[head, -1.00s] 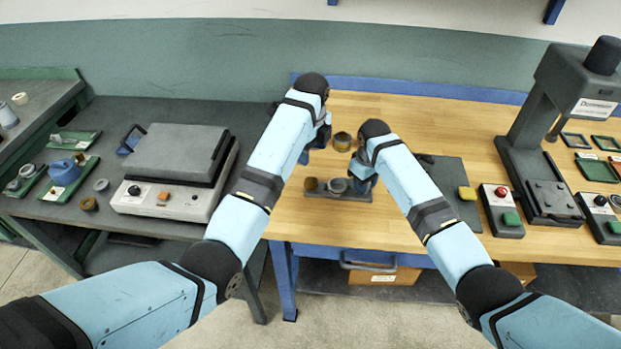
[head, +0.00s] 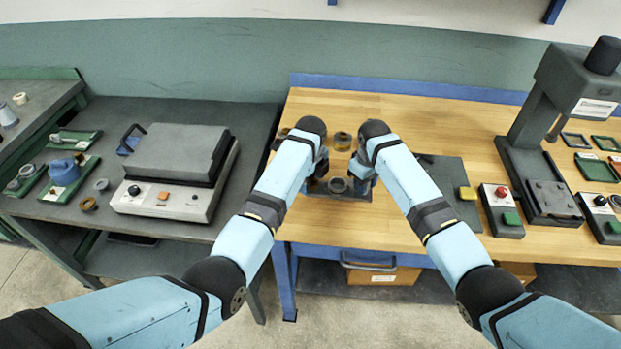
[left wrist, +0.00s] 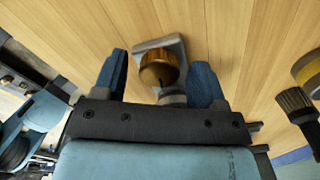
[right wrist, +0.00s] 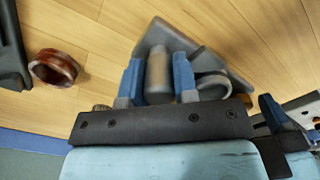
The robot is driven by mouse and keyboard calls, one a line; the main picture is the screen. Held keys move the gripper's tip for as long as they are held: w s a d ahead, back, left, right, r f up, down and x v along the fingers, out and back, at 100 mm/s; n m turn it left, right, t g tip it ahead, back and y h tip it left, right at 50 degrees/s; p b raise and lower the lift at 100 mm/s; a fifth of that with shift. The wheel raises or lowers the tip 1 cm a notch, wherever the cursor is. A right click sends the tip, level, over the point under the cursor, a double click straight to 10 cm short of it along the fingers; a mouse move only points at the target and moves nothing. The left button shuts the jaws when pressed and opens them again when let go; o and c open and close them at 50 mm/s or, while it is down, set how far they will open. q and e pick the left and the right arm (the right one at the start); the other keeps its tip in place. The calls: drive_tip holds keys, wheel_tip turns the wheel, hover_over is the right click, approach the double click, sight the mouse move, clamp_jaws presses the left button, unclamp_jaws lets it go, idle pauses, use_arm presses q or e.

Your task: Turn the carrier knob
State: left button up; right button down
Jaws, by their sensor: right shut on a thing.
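The carrier is a grey plate (head: 341,196) on the wooden bench, with a grey ring-shaped part (head: 338,185) at its middle. A round brass knob (left wrist: 158,69) stands at its left end. My left gripper (left wrist: 158,82) is open, with its fingers on either side of the knob and visible gaps. In the head view, the left gripper (head: 317,182) partly hides that end. My right gripper (right wrist: 157,80) is shut on a grey cylindrical post (right wrist: 159,70) at the carrier's right end. It also shows in the head view (head: 362,182), where it hides the post.
A brown ring (head: 342,140) lies behind the carrier. A brush (left wrist: 297,104) and a yellow-banded ring (left wrist: 308,70) lie near my left gripper. A dark mat (head: 452,185) and a press (head: 540,140) stand to the right. A grey-lidded machine (head: 178,165) is on the left bench.

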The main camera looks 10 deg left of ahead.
use_arm(q)
drive_tip(key=c, duration=0.8)
drive_tip(key=shift+c, duration=0.2)
drive_tip(key=shift+n, duration=0.4)
drive_tip(key=n, duration=0.9)
drive_tip(key=shift+s+n, duration=0.1)
drive_tip(key=shift+n, duration=0.3)
drive_tip(key=n, duration=0.5)
drive_tip(key=shift+n, duration=0.3)
drive_tip(key=n, duration=0.5)
drive_tip(key=shift+d, duration=0.1)
drive_tip(key=shift+n, duration=0.3)
